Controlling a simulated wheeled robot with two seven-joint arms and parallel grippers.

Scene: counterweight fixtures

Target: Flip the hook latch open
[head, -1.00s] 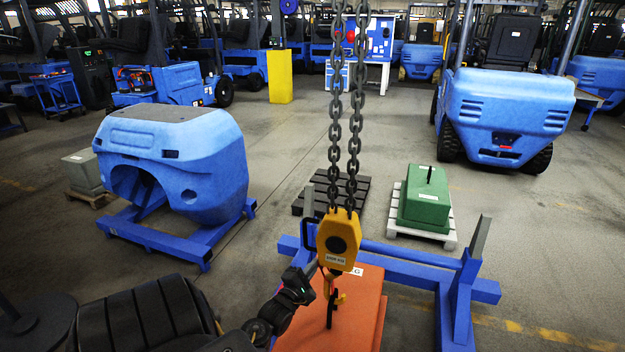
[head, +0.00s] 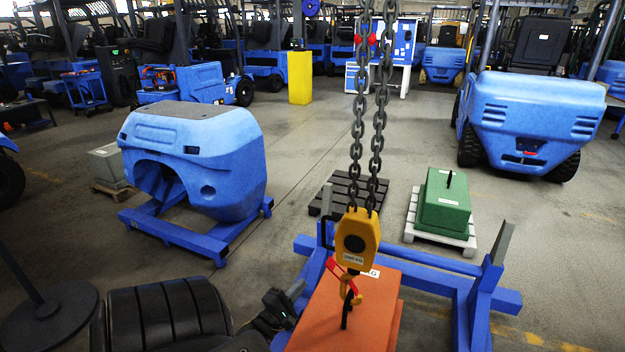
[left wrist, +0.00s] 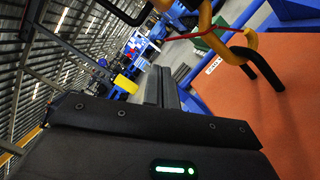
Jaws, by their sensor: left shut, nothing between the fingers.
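The yellow-orange crane hook (head: 350,293) hangs from its yellow hook block (head: 357,238), with a black lifting eye (head: 345,312) of the orange counterweight (head: 332,318) at it. The thin red latch (head: 338,273) slants up and left from the hook, its end standing out to the side. In the left wrist view the red latch (left wrist: 205,35) runs across the yellow hook (left wrist: 240,50) and beyond it to the left; whether its tip touches the hook is unclear. My left gripper (head: 294,291) is shut and empty, left of the hook and apart from it. My right gripper is out of view.
Two chains (head: 360,140) hold the block. A blue frame (head: 475,290) with uprights surrounds the orange counterweight. A green weight (head: 443,202) on a white pallet stands behind right, a dark pallet (head: 345,193) behind, and a blue counterweight body (head: 195,160) at left.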

